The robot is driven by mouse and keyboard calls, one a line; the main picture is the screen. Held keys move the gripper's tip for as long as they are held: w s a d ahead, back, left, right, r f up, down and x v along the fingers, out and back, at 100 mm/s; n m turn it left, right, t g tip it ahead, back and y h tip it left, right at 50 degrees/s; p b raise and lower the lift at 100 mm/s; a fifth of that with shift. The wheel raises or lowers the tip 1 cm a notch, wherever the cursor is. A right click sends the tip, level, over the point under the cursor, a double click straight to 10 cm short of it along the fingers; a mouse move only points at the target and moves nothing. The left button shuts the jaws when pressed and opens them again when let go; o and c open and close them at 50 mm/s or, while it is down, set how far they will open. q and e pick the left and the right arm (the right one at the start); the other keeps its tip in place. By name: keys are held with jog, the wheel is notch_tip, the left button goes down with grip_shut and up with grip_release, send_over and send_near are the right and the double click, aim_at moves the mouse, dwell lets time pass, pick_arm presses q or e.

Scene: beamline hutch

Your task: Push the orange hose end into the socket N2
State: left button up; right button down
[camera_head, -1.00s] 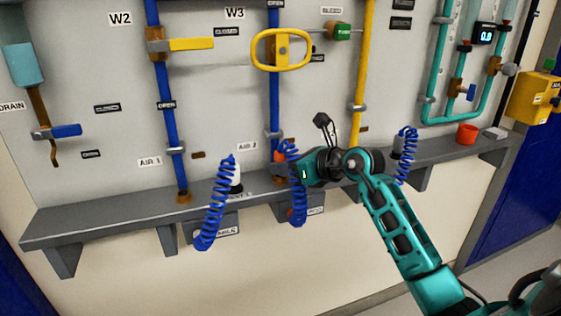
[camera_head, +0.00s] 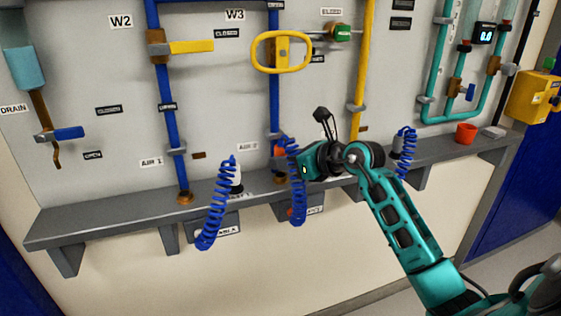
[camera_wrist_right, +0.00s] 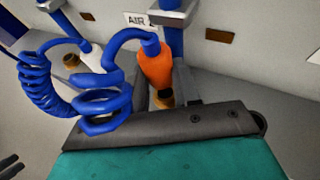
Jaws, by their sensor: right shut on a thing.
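The orange hose end (camera_wrist_right: 155,68) is in the right wrist view, with a blue coiled hose (camera_wrist_right: 105,90) leaving its top and a brass tip below. In the head view a little of its orange (camera_head: 279,150) shows left of my right gripper (camera_head: 299,161). My right gripper is shut on the hose end, above the shelf and close to the wall panel. I cannot read an N2 label in any view, and the socket N2 cannot be picked out. My left gripper is not in view.
A grey shelf (camera_head: 110,221) runs along the panel. Another blue coil (camera_head: 215,205) hangs at left, and one more (camera_head: 406,150) at right. A blue pipe (camera_head: 273,95) and a yellow pipe (camera_head: 361,60) rise nearby.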

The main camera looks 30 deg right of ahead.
aim_at(286, 148)
jog(key=shift+r+p, duration=2.05)
jog(key=shift+r, duration=0.6)
jog(key=shift+f, duration=0.1)
